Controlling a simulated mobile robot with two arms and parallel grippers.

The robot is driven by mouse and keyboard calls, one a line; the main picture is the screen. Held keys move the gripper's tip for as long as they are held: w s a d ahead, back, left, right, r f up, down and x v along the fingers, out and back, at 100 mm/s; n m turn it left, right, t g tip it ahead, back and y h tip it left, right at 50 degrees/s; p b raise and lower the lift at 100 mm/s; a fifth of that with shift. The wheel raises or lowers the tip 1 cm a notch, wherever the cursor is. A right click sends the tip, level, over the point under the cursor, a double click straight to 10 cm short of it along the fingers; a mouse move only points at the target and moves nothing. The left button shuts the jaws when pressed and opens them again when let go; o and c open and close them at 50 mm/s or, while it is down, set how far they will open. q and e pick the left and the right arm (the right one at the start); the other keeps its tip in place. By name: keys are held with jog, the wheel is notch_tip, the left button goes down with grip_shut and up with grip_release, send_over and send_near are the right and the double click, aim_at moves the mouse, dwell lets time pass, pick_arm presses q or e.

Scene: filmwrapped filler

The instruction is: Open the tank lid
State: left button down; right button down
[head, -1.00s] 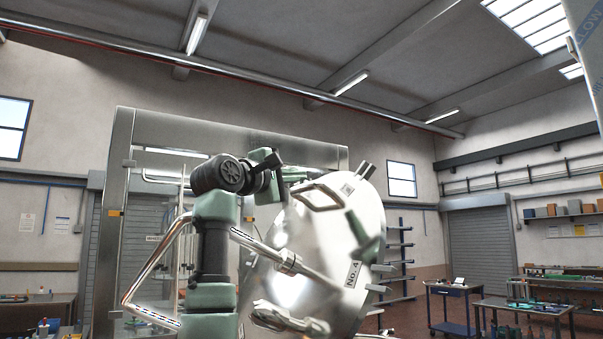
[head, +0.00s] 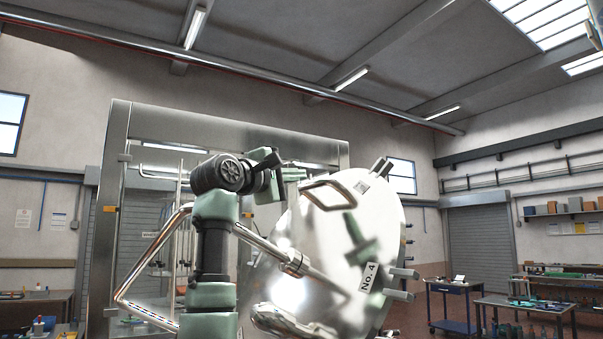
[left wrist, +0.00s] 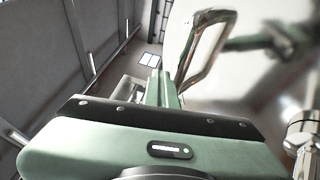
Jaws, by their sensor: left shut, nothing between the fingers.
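The tank lid (head: 375,245) is a large round shiny metal disc in the head view, standing steeply tilted, with a "No. 4" label (head: 369,277) near its right edge. A bent bar handle (head: 325,194) sits on its upper part; the handle also shows in the left wrist view (left wrist: 207,45). My left gripper (head: 300,174) is shut and empty, just left of the handle. In the left wrist view its fingers (left wrist: 160,88) are beside the handle, not around it; I cannot tell whether they touch it. My right gripper is not in view. The tank body is mostly hidden.
A metal frame (head: 118,190) stands behind my left arm. A polished bent pipe (head: 150,255) is left of the arm, and a rod with a collar (head: 296,263) runs across the lid's front. A blue cart (head: 450,289) and a workbench (head: 525,302) stand at right.

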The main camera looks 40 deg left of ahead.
pick_arm(q)
jog(key=shift+s+d, duration=0.15)
jog(key=shift+d, duration=0.1)
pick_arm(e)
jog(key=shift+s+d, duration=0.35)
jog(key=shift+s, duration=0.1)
pick_arm(q)
jog(key=c, duration=2.2)
grip_release()
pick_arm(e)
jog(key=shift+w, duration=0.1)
pick_arm(q)
jog(key=c, duration=1.3)
grip_release()
jog(key=shift+w+a, duration=0.15)
jog(key=shift+w, duration=0.25)
jog(key=b+v, duration=0.4)
jog(key=v, duration=0.3)
jog(key=shift+s+a+f+b, duration=0.1)
jog(key=shift+s+b, duration=0.2)
jog(key=shift+b, duration=0.1)
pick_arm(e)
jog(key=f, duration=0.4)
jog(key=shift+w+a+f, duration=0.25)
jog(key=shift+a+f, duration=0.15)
